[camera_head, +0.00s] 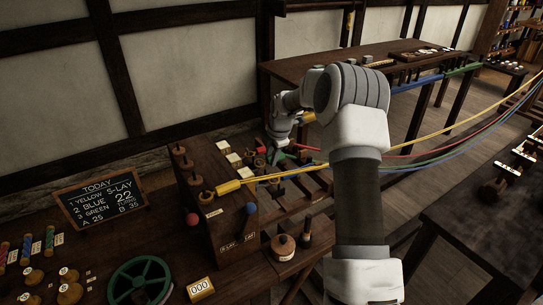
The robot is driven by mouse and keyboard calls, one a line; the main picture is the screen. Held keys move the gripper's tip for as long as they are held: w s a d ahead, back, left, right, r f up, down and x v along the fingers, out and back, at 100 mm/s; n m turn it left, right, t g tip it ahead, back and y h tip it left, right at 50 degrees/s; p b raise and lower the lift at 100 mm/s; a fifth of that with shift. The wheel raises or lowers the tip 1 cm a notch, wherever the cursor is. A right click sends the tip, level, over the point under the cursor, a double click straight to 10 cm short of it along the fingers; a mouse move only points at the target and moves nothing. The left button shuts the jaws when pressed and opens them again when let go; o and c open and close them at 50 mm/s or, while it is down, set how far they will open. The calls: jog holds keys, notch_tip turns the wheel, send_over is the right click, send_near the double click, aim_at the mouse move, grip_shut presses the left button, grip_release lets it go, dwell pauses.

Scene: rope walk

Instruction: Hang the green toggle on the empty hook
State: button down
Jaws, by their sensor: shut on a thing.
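My gripper (277,154) is small in the head view, past the wooden bench box, with my arm reaching over from the right. It is shut on what looks like the green toggle (284,158); only a little green shows at the fingers. The green rope leads off to the right. A red toggle (260,149) shows just left of my gripper. The hooks near the fingers are too small and crowded to tell which is empty.
The wooden box (228,222) carries several pegs, pale labels and a red and a blue knob. Taut coloured ropes cross to the upper right. A chalkboard (100,201), a green wheel (140,283) and spools crowd the bench. A long table (290,69) stands behind my arm.

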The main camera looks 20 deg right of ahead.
jog(key=shift+f, duration=0.4)
dwell(0.4)
jog(key=c, duration=0.5)
grip_release()
jog(key=shift+c, duration=0.2)
jog(key=shift+r, duration=0.1)
jog(key=shift+r+p, duration=2.15)
jog(key=shift+r, duration=1.8)
